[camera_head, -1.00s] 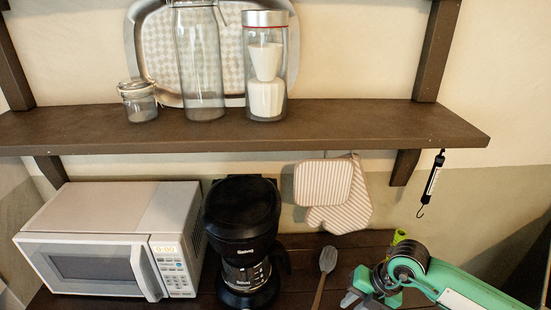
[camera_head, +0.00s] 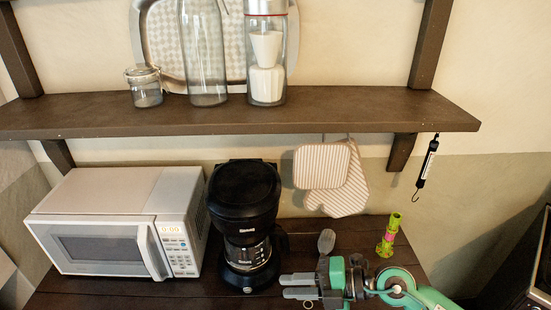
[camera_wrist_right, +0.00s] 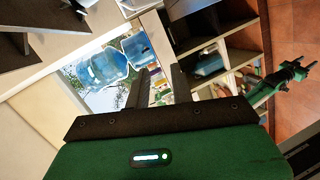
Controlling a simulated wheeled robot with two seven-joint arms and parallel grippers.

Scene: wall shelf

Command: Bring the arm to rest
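My right gripper (camera_head: 286,287) is low over the dark counter (camera_head: 216,290) in the head view, its grey fingers pointing left toward the coffee maker. The fingers are apart with nothing between them, and the right wrist view also shows a gap between them (camera_wrist_right: 158,86). A green and black arm part, which looks like my left arm with its gripper (camera_wrist_right: 300,70), shows small at the right of the right wrist view; its fingers are too small to read. The head view does not show the left arm.
A dark spatula (camera_head: 326,242) lies partly behind my right gripper. A green and pink cylinder (camera_head: 389,236) stands on the counter to its right. The coffee maker (camera_head: 243,205) and microwave (camera_head: 120,225) stand left. Above is a shelf (camera_head: 330,112) with glass jars; a hook scale (camera_head: 427,165) hangs at right.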

